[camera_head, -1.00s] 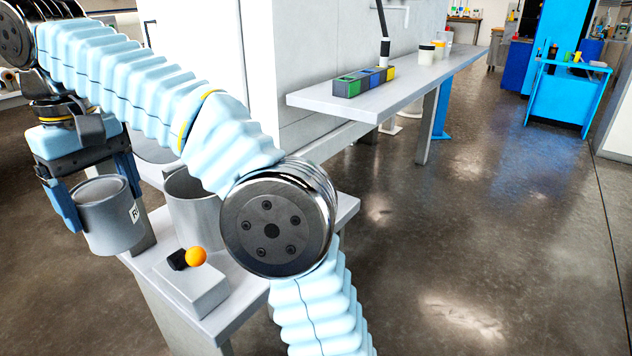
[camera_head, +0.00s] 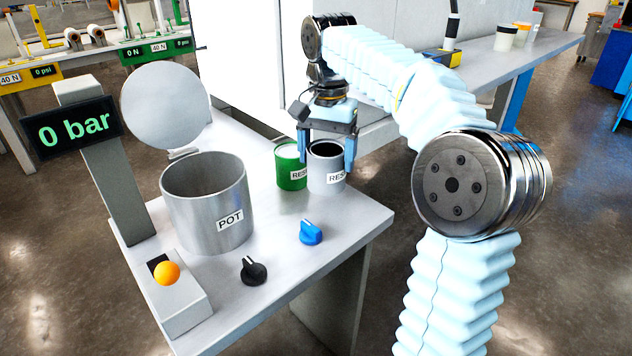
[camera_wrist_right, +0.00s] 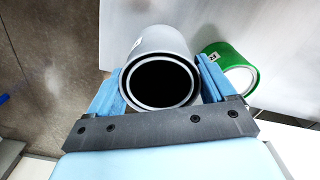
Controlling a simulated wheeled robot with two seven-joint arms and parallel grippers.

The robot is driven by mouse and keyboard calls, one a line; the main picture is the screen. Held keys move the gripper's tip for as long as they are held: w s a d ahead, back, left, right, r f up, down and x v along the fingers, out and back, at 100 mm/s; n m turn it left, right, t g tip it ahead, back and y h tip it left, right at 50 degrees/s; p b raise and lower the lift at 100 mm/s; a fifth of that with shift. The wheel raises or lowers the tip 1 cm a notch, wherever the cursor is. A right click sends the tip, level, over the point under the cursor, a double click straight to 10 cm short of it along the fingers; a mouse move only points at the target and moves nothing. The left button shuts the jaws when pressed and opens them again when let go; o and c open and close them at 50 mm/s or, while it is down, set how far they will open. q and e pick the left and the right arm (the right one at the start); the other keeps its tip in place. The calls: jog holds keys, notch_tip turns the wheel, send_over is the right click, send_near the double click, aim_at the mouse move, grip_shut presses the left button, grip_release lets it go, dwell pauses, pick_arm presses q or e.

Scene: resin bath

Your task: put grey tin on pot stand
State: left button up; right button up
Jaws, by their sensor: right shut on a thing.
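The grey tin (camera_head: 327,182) is upright and open-topped, with a white label partly covered by a finger. My right gripper (camera_head: 326,158) is shut on it, one finger on each side. In the right wrist view the tin (camera_wrist_right: 160,43) sits between the fingers (camera_wrist_right: 160,88), its inside dark. The pot stand (camera_head: 290,262) is the grey table bearing the metal pot (camera_head: 208,215). The tin is at its far right edge, close beside the green tin (camera_head: 289,172); I cannot tell whether it touches the surface. My left gripper is not in view.
A black knob (camera_head: 254,270), a blue knob (camera_head: 311,233) and a box with an orange button (camera_head: 167,273) are on the stand's near part. Some surface right of the pot is clear.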

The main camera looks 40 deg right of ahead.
aim_at(325, 177)
jog(key=shift+f+b, duration=0.35)
jog(key=shift+f, duration=2.35)
jog(key=shift+f, duration=0.15)
jog(key=o, duration=0.9)
jog(key=shift+o, duration=0.2)
jog(key=shift+r, duration=0.5)
notch_tip(325, 177, up, 10)
jog(key=shift+p, duration=1.05)
jog(key=shift+r, duration=0.65)
